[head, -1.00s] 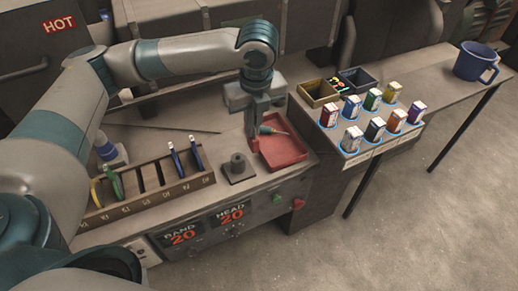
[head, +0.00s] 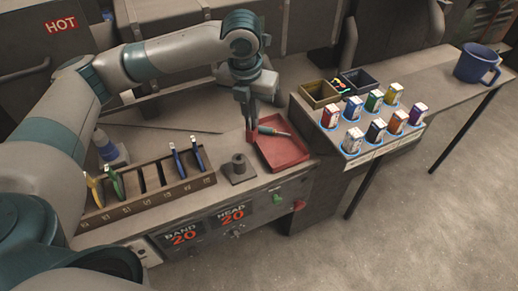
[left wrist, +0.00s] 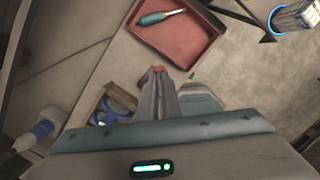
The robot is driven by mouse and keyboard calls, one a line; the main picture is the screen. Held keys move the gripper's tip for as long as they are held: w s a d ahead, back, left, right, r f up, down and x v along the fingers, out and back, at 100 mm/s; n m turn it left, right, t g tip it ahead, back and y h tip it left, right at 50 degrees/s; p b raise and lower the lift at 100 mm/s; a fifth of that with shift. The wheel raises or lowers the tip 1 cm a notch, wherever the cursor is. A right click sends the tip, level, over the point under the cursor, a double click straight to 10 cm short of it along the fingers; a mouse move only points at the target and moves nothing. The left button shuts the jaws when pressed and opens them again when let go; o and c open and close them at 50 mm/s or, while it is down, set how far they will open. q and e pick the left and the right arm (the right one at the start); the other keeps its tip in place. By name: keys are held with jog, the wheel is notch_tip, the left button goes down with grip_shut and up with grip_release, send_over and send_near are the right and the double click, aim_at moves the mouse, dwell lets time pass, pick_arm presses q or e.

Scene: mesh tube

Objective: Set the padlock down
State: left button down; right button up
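My left gripper (head: 250,130) points down beside the left edge of the red tray (head: 291,157). Its fingers look closed together, with a small red piece, apparently the padlock (head: 252,138), at the tips. In the left wrist view this red piece (left wrist: 158,69) shows between the fingertips, just outside the tray (left wrist: 197,52). Most of it is hidden, and I cannot tell whether it touches the bench. My right gripper is not in view.
A teal-handled screwdriver (head: 270,131) lies in the tray. A dark post on a square base (head: 238,169) and a wooden rack (head: 150,197) with pliers stand to the left. Several small boxes (head: 375,130) stand at the right. The bench behind the rack is partly clear.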

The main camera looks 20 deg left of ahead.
pick_arm(q)
jog(key=shift+a, duration=0.1)
jog(key=w+a+f+p, duration=0.3)
jog(key=a+f, duration=0.4)
jog(key=a, duration=0.4)
jog(key=shift+w, duration=0.1)
jog(key=shift+f+p, duration=0.8)
jog(key=shift+f, duration=1.2)
